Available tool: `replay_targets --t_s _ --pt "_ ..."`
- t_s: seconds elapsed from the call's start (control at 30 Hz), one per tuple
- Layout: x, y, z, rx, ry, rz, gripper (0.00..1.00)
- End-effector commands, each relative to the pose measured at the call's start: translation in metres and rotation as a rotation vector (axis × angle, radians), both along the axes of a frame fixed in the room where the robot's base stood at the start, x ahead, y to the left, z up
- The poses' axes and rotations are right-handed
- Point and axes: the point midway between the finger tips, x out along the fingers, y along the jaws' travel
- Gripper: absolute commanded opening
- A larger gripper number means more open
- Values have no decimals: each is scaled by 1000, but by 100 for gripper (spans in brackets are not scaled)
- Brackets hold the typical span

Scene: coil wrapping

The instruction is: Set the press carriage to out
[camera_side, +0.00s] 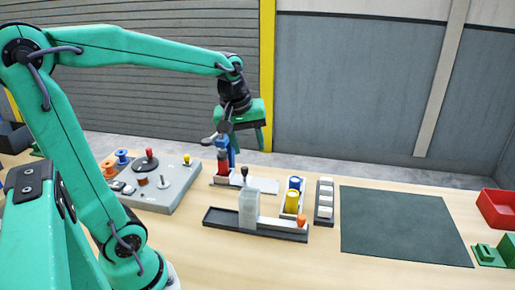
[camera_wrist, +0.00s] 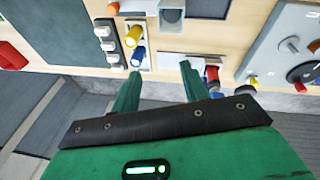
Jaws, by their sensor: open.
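The press appears to be a dark tray-like base (camera_side: 222,217) with a pale upright block (camera_side: 249,209) on it, topped by a black ball knob (camera_side: 244,171). A pale bar runs right from the block to an orange knob (camera_side: 302,220), which looks like the carriage's handle. In the wrist view the block (camera_wrist: 172,15) and orange knob (camera_wrist: 113,8) show at the top edge, partly cut off. My gripper (camera_side: 245,148) hangs open and empty above and behind the press, apart from it. Its two fingers (camera_wrist: 158,84) show spread in the wrist view.
A red and blue upright piece (camera_side: 223,160) stands close below my gripper. Yellow and blue cylinders (camera_side: 292,200) sit in a holder right of the block, beside a strip of pale buttons (camera_side: 324,200). A grey panel (camera_side: 178,190) lies left. A dark mat (camera_side: 400,225) lies clear at right.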

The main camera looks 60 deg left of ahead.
Motion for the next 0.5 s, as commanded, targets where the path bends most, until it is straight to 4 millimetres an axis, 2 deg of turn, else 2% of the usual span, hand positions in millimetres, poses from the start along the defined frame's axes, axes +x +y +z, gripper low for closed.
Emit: replay_targets --t_s 0.2,0.5 --pt "31 37 -19 -76 52 311 45" --pt "64 93 -56 -160 114 738 45"
